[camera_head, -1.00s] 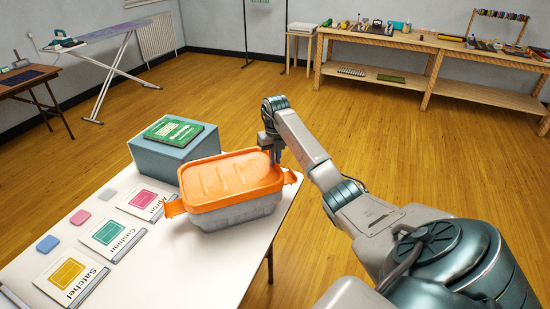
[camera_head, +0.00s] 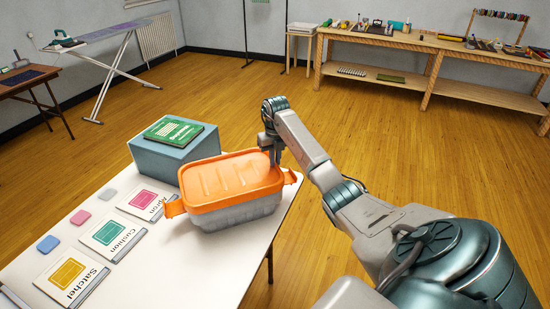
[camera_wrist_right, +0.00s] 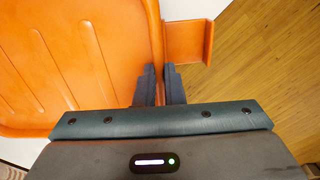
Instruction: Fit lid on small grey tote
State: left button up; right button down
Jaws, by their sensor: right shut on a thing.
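The orange lid (camera_head: 228,180) lies over the top of the small grey tote (camera_head: 236,215) near the table's right edge. Its orange tabs stick out at the left and right ends. From the head view the lid looks about level on the tote; I cannot tell if it is fully seated. My right gripper (camera_head: 273,155) is at the lid's far right edge. In the right wrist view the dark fingers of my right gripper (camera_wrist_right: 160,85) are shut on the rim of the lid (camera_wrist_right: 85,60), beside a tab. My left gripper is not in view.
A blue-grey box (camera_head: 170,155) with a green booklet (camera_head: 173,131) on it stands behind the tote. Several pattern cards, such as the Cushion one (camera_head: 112,235), and small coloured squares lie to the left on the white table (camera_head: 185,268). Floor is open beyond the table.

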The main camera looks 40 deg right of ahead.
jog(key=shift+f+b, duration=0.4)
jog(key=shift+f, duration=0.4)
dwell(0.8)
dwell(0.3)
jog(key=c, duration=1.5)
grip_release()
jog(key=shift+o, duration=0.2)
jog(key=shift+r+p, duration=2.45)
jog(key=shift+r, duration=1.1)
